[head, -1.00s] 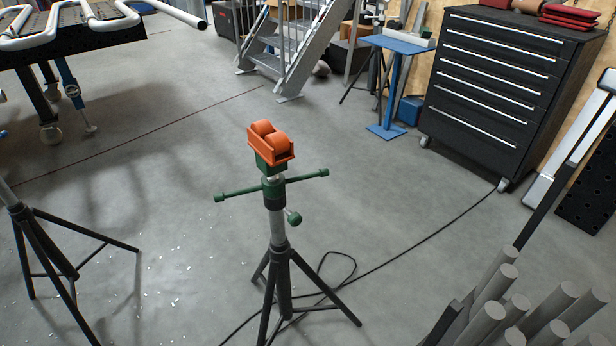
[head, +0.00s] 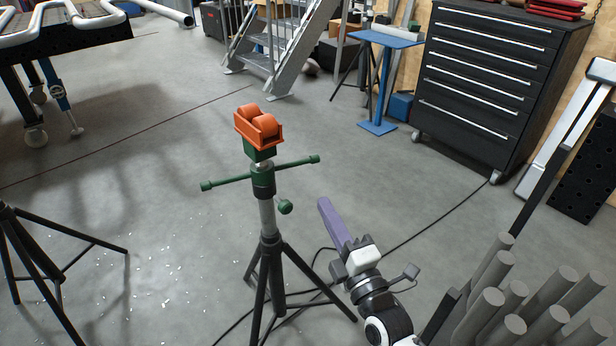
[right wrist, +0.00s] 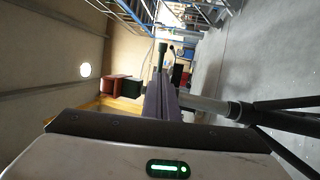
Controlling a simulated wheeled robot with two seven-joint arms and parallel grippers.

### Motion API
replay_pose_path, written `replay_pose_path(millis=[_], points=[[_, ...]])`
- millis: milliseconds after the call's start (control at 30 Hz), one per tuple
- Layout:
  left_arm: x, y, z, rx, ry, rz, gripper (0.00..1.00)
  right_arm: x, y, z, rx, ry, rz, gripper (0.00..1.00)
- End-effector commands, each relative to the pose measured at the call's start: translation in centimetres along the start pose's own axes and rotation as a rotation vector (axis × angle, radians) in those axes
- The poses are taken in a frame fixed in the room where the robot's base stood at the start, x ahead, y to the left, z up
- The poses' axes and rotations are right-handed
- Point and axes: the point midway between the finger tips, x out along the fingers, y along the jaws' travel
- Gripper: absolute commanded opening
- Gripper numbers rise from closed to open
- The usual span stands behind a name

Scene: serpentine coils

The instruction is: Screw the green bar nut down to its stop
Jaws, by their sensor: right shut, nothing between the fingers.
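The green bar nut (head: 263,180) sits on the threaded post of a roller stand in the head view. Its bar reaches out to left and right, with a small knob at each end. Orange rollers (head: 259,127) sit in a cradle above it. A green side knob (head: 285,207) sticks out below. My right gripper (head: 324,204) has purple fingers, shut and empty, right of the nut and apart from it in this view. In the right wrist view the fingers (right wrist: 160,98) cover part of the stand; a green bar end (right wrist: 162,56) shows beyond them. My left gripper is not in view.
The stand's black tripod (head: 275,270) spreads below, with a cable on the floor beside it. Another tripod (head: 62,255) stands left. Grey bars (head: 515,295) stand upright at lower right. A black drawer cabinet (head: 490,85) and blue table (head: 383,38) are behind.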

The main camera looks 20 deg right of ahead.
Motion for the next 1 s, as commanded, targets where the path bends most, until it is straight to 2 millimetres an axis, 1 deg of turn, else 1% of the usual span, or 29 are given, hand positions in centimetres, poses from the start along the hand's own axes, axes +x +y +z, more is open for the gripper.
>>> replay_pose_path(millis=[33, 100, 300, 400, 500, 700, 1000], points=[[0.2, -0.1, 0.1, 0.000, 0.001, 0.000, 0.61, 1.3, 0.0, 0.0, 0.002, 0.000, 0.004, 0.00], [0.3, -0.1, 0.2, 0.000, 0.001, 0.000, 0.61, 2.9, 0.0, 0.0, 0.003, 0.000, 0.004, 0.00], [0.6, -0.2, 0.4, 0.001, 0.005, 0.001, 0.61, 7.0, 0.0, -0.1, 0.002, 0.002, 0.001, 0.00], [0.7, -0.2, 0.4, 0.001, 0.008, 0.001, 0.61, 8.5, -0.1, -0.1, 0.002, 0.001, 0.000, 0.00], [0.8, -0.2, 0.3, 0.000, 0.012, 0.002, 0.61, 9.6, -0.1, -0.1, 0.002, 0.001, -0.001, 0.00], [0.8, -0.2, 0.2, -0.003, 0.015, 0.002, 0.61, 10.5, -0.1, -0.1, 0.002, 0.001, -0.003, 0.00], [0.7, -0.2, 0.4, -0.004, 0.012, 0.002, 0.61, 10.5, -0.1, 0.0, 0.002, 0.000, -0.003, 0.00]])
